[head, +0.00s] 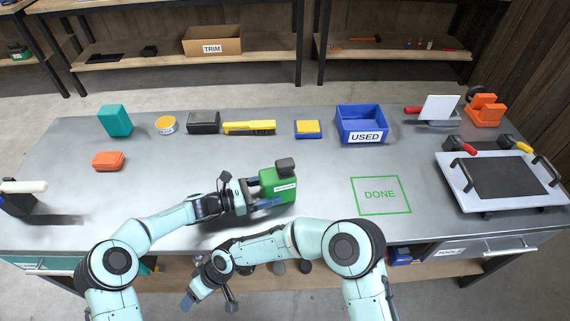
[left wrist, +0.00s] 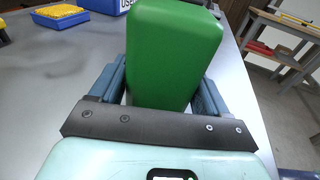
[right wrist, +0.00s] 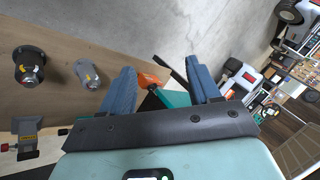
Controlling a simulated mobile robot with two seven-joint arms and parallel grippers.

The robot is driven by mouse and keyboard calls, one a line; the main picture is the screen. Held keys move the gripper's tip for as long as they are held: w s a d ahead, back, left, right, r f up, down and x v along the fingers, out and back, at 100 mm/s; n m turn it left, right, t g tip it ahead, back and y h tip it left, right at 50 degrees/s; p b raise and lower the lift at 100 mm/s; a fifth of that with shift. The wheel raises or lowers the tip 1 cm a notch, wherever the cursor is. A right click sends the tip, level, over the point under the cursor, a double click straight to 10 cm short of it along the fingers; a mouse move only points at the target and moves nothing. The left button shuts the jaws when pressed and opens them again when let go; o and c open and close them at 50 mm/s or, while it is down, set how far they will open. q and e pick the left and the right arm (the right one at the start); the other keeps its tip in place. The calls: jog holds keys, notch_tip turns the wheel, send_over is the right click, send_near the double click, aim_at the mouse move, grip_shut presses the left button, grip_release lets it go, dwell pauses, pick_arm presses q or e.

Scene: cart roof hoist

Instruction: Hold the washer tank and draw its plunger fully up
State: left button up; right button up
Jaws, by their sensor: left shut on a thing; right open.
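In the left wrist view the tank (left wrist: 172,55) fills the space between the two blue fingers. My right gripper (head: 192,287) is open and empty, low in front of the bench edge. In the right wrist view its fingers (right wrist: 165,92) are spread apart, with nothing held.
A green DONE square (head: 381,195) is marked right of the tank. A blue USED bin (head: 361,124), a blue-yellow sponge (head: 308,129) and a yellow tool (head: 249,128) stand behind. A white framed panel (head: 463,190) lies at right. The bench between tank and square is clear.

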jog(key=w+a+r+n, duration=0.3)
jog(key=r, duration=0.5)
jog(key=n+t+h, duration=0.2)
jog(key=n+t, duration=0.4)
jog(key=n, duration=0.1)
send_near(288, 162)
jog(key=f, duration=0.2)
jog(key=shift+a+r+x, duration=0.1)
jog(key=shift+a+x, duration=0.1)
jog(key=shift+x, duration=1.65)
jog(key=shift+a+r+x, duration=0.1)
jog(key=shift+a+x, duration=0.05)
jog(key=shift+x, duration=1.75)
jog(key=shift+w, duration=0.15)
jog(key=c, duration=0.7)
jog(key=shift+r, duration=0.15)
